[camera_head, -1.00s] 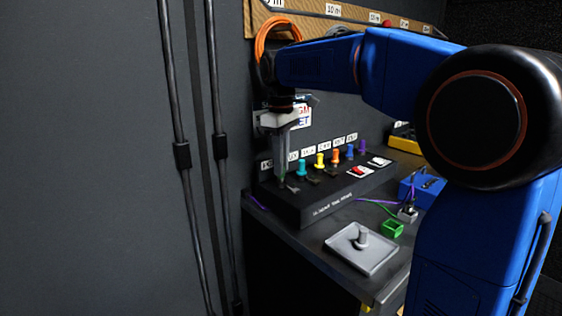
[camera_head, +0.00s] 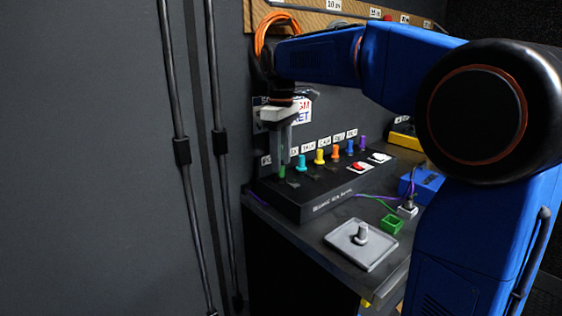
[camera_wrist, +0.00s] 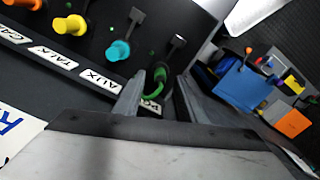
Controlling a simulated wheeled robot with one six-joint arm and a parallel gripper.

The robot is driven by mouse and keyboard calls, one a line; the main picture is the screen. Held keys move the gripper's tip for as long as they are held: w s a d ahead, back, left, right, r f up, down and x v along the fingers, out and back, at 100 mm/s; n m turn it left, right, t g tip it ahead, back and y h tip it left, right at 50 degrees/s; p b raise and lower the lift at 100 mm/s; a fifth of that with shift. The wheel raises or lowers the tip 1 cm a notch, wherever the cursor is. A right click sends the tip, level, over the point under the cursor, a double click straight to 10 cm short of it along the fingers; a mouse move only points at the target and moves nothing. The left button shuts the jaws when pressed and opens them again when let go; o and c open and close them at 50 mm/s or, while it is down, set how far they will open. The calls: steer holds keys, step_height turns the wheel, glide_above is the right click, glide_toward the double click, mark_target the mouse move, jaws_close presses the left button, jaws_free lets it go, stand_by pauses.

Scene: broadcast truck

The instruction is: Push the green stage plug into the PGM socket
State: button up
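The green plug (camera_head: 282,172) stands at the left end of the black panel box (camera_head: 310,205), at the place labelled PGM. In the wrist view the green plug (camera_wrist: 160,73) shows between and beyond my fingertips, beside a partly covered label (camera_wrist: 152,106). How deep it sits cannot be told. My gripper (camera_head: 283,160) points down just above the plug, its tips near the plug's top. In the wrist view the two fingers (camera_wrist: 160,92) stand apart, with gaps on both sides of the green.
A cyan plug (camera_head: 300,163) and a yellow plug (camera_head: 319,157) stand in the row to the right, with more coloured plugs beyond. A wall is close at left.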

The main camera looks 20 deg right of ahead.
step_height(320, 180, up, 6)
steer(key=shift+r, duration=0.1)
stand_by(0.5)
